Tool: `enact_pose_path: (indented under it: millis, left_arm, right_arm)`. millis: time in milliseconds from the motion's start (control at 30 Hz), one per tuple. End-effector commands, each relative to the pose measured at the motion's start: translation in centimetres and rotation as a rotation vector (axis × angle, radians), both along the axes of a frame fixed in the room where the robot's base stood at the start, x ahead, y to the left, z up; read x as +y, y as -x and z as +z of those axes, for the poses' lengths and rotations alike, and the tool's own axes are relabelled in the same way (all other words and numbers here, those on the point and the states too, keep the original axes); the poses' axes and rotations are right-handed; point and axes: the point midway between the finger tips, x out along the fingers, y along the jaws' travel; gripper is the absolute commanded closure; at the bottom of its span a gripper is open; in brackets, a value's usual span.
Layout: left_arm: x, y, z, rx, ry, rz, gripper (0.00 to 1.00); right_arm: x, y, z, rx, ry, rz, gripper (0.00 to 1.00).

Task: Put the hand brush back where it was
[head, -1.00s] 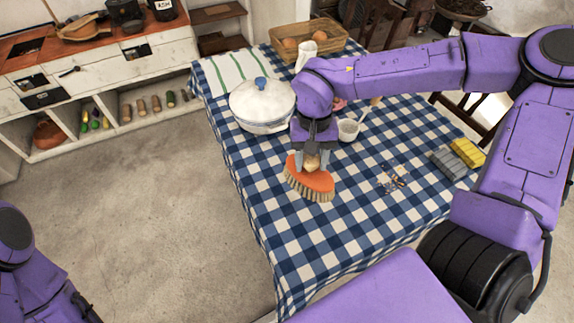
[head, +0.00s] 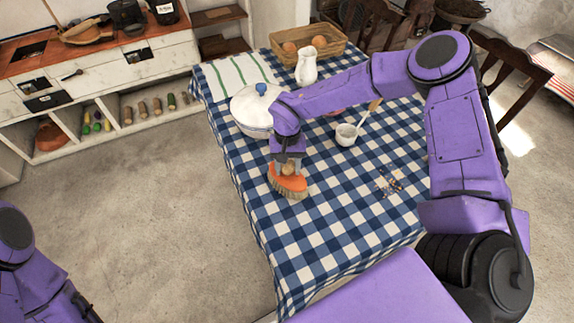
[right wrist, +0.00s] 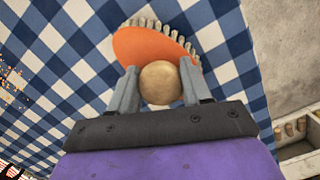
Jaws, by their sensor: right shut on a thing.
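The hand brush (head: 292,186) has an orange body, pale bristles and a round wooden knob (right wrist: 160,83). My right gripper (head: 288,168) is shut on that knob from above. In the right wrist view the two fingers of the right gripper (right wrist: 159,88) clasp the knob, and the orange body (right wrist: 150,45) lies beyond it. The brush is over the checked tablecloth (head: 330,225), close to the table's left edge. I cannot tell whether its bristles touch the cloth. Part of my left arm shows at the lower left, but its gripper is out of view.
A white lidded pot (head: 252,108) stands just behind the brush. A small white mortar (head: 346,134), a white jug (head: 306,66) and a basket (head: 325,46) stand farther back. Scattered crumbs (head: 388,184) lie to the right. The cloth in front of the brush is clear.

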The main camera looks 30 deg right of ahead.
Motion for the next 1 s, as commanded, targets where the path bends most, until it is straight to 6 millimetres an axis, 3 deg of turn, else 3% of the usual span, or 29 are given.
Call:
enact_pose_path:
  millis: [167,200,267,533,667,1000]
  left_arm:
    - [0.0,0.0,-0.2,0.0,0.0,0.0,0.57]
    - [0.0,0.0,-0.2,0.0,0.0,0.0,0.57]
    - [0.0,0.0,-0.2,0.0,0.0,0.0,0.57]
    - [0.0,0.0,-0.1,0.0,0.0,0.0,0.57]
    - [0.0,0.0,-0.2,0.0,0.0,0.0,0.57]
    - [0.0,0.0,-1.6,0.0,0.0,0.0,0.57]
  right_arm:
    - [0.0,0.0,-0.4,0.0,0.0,0.0,0.8]
    - [0.0,0.0,-0.3,0.0,0.0,0.0,0.45]
    - [0.0,0.0,-0.3,0.0,0.0,0.0,0.27]
    - [0.0,0.0,-0.2,0.0,0.0,0.0,0.27]
    - [-0.1,-0.2,0.9,-0.005,-0.001,0.0,0.27]
    - [-0.6,-1.3,9.0,-0.005,-0.001,-0.002,0.27]
